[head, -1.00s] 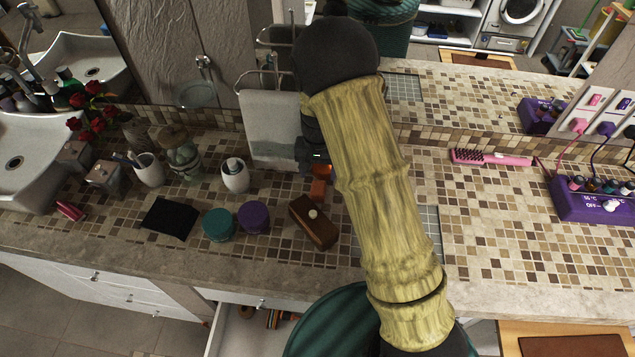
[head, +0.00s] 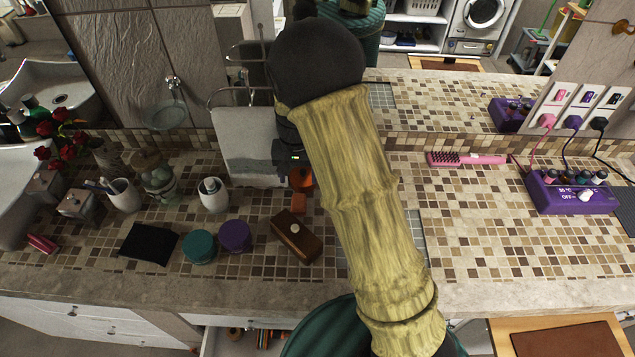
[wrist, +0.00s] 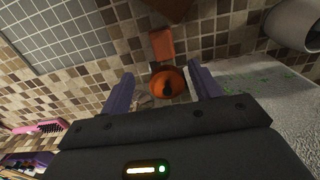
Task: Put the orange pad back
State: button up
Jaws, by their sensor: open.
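A small flat orange block (wrist: 161,43), which may be the orange pad, lies on the tiled counter; in the head view it shows as an orange piece (head: 299,203) left of my arm. Beside it is a round orange piece (wrist: 168,82) with a dark middle; it shows partly in the head view (head: 302,179). I cannot tell for sure which is the pad. My gripper (wrist: 160,70) is open, its purple fingers on either side of the round piece, with nothing seen held. I cannot tell its height. In the head view my arm hides most of the fingers.
A brown wooden box (head: 297,238) stands close in front. A purple lidded jar (head: 235,236), a teal jar (head: 200,246) and a white cup (head: 213,196) stand left. A hanging towel (head: 250,145) is close behind. An open drawer (head: 215,340) is below.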

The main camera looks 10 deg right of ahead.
jog(key=s+d+r+n+t, duration=0.1)
jog(key=s+d+r, duration=0.3)
jog(key=s, duration=0.5)
jog(key=s+d+r+n+t, duration=0.1)
jog(key=s+d+r, duration=0.3)
jog(key=s+d, duration=0.2)
jog(key=s, duration=0.2)
jog(key=shift+s+d+r+t, duration=0.15)
jog(key=shift+s+r+t, duration=0.15)
jog(key=shift+s, duration=0.1)
